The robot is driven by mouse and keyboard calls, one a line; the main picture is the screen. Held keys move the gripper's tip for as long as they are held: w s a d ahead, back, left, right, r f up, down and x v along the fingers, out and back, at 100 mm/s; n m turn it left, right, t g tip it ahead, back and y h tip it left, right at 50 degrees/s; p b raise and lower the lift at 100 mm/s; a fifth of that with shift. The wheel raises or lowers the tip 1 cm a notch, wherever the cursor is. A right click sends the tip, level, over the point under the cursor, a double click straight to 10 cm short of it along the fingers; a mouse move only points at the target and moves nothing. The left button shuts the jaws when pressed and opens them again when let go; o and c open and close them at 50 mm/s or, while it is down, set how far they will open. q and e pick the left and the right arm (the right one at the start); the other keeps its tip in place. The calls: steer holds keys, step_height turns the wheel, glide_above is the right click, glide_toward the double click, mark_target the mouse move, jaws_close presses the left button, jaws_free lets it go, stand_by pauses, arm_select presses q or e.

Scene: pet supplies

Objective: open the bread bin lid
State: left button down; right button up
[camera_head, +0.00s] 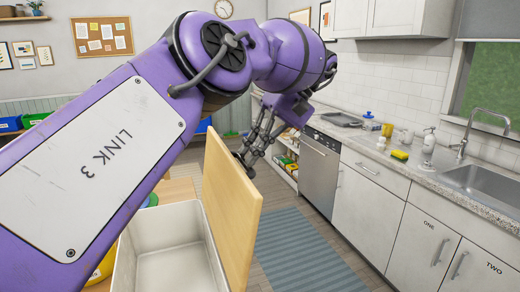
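The bread bin (124,268) is a white box at the bottom of the view, and its pale inside shows empty where visible. Its wooden lid (232,215) stands upright along the bin's right side, so the bin is open. My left arm crosses over the bin from the left and hides part of it. My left gripper (246,164) is at the right of the lid's upper part, its fingertips close to the lid's face or edge. I cannot tell whether it touches the lid or how far the fingers are apart. My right gripper is not in view.
A blue-grey rug (305,255) lies on the clear floor between.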

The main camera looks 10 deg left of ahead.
arm_select(q)
steer(key=shift+s+f+g, duration=0.15)
steer(key=shift+f+g, duration=0.15)
steer(key=shift+f, duration=1.65)
steer(key=c, duration=2)
jaws_free()
steer(key=shift+c, duration=0.2)
steer(key=shift+o, duration=1.2)
steer(key=shift+a, duration=0.1)
steer(key=shift+s+a+r, duration=0.25)
steer(key=shift+a+r, duration=0.15)
steer(key=shift+r, duration=0.05)
steer(key=shift+w+d+r, duration=0.2)
steer(key=shift+r, duration=0.05)
steer(key=shift+r, duration=0.1)
